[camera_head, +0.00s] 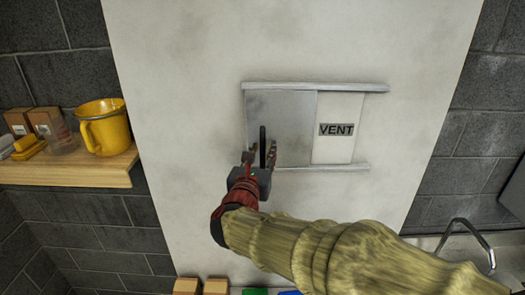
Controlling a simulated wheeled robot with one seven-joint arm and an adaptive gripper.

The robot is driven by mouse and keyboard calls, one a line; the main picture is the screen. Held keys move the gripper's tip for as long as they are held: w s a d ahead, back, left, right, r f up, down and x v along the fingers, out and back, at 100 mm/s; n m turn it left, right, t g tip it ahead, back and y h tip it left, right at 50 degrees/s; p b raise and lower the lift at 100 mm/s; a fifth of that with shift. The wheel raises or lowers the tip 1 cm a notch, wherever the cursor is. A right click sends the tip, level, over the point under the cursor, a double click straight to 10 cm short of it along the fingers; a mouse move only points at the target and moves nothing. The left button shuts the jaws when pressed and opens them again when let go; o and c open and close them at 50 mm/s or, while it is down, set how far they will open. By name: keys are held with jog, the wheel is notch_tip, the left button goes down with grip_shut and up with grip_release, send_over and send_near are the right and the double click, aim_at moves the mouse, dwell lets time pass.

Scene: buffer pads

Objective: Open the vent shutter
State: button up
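The vent shutter (290,110) is a flat grey metal panel on the pale wall panel. It sits between an upper rail (315,87) and a lower rail (335,167), over their left part. A black upright bar handle (262,135) stands on its front. To its right is a pale plate with a "VENT" label (336,130). No dark opening shows. My gripper (261,155) is at the handle, with its fingers apart, one on each side of the bar. I cannot tell whether either finger touches it. My arm covers the area below the shutter.
A wooden shelf (70,171) on the left holds a yellow jug (103,127), brown boxes (48,122) and small yellow items. A metal faucet (470,228) is at the lower right. Small blocks show at the bottom edge. The wall around the rails is clear.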

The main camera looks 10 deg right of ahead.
grip_shut()
dwell(0.9)
